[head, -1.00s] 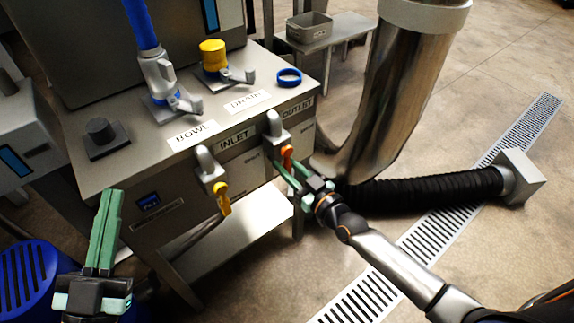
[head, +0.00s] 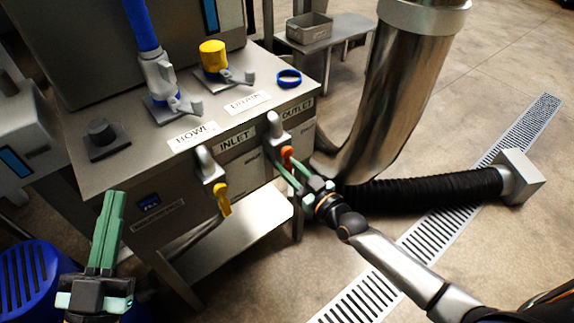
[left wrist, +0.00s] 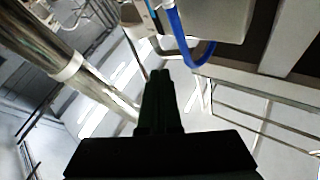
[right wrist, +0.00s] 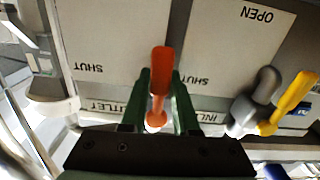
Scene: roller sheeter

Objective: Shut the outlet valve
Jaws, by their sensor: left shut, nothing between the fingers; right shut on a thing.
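The outlet valve has an orange handle (head: 287,155) under a grey spout (head: 275,130), below the OUTLET label (head: 297,109) on the front of the machine. My right gripper (head: 290,173) is at this handle. In the right wrist view the orange handle (right wrist: 159,85) stands between the two green fingers, and my right gripper (right wrist: 160,100) is shut on it. SHUT labels (right wrist: 90,68) show on the panel beside it. My left gripper (head: 112,198) is shut and empty, held away from the machine at the lower left. It also shows shut in the left wrist view (left wrist: 160,75).
The inlet valve's yellow handle (head: 222,200) hangs left of the outlet valve. A blue basket (head: 30,275) stands lower left. A blue ring (head: 289,77) lies on top of the machine.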

